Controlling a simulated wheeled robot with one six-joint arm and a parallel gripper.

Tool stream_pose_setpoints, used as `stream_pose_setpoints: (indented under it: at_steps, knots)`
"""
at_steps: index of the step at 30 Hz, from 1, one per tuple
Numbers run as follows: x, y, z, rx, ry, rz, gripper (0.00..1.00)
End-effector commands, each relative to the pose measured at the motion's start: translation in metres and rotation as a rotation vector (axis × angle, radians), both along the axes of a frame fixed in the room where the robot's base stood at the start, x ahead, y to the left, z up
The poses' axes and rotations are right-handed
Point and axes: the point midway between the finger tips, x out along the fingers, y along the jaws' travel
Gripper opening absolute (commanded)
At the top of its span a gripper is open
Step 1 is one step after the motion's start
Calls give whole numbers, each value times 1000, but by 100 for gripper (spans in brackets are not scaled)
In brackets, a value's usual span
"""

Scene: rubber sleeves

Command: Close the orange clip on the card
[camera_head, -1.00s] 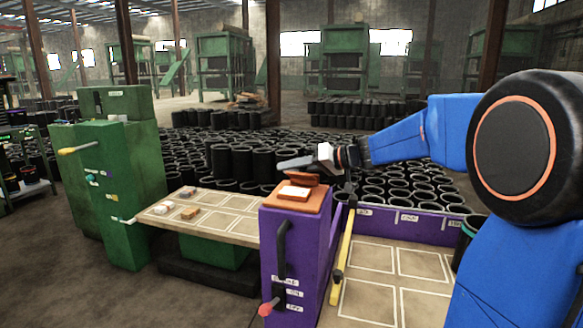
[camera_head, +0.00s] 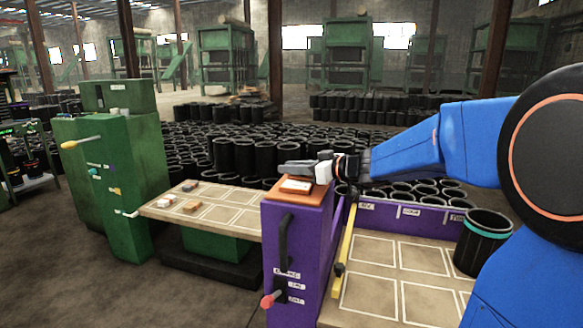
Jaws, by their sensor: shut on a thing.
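The orange clip (camera_head: 315,193) sits on top of the purple cabinet, with the white card (camera_head: 296,186) lying on its base. My gripper (camera_head: 300,168) is down at the back of the clip, right over the card, and is shut on the clip. The grey fingers point left and cover much of the clip's upper part. I cannot tell how far the flap is from the card.
The purple cabinet (camera_head: 300,245) has a black handle and a red-knobbed lever. A yellow bar (camera_head: 344,240) stands beside it. A marked tray (camera_head: 400,265) and a black sleeve with a teal band (camera_head: 483,243) are at right. A green machine (camera_head: 110,190) and table (camera_head: 215,215) are left.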

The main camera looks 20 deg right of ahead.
Motion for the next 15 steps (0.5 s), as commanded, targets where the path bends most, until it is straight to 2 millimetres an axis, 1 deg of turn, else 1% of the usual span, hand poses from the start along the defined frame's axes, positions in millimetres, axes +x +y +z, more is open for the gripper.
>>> stream_pose_setpoints:
  at_steps: [14,15]
  knots:
    - [0,0,-2,-8,-9,0,0]
    - [0,0,-1,-8,-9,0,28]
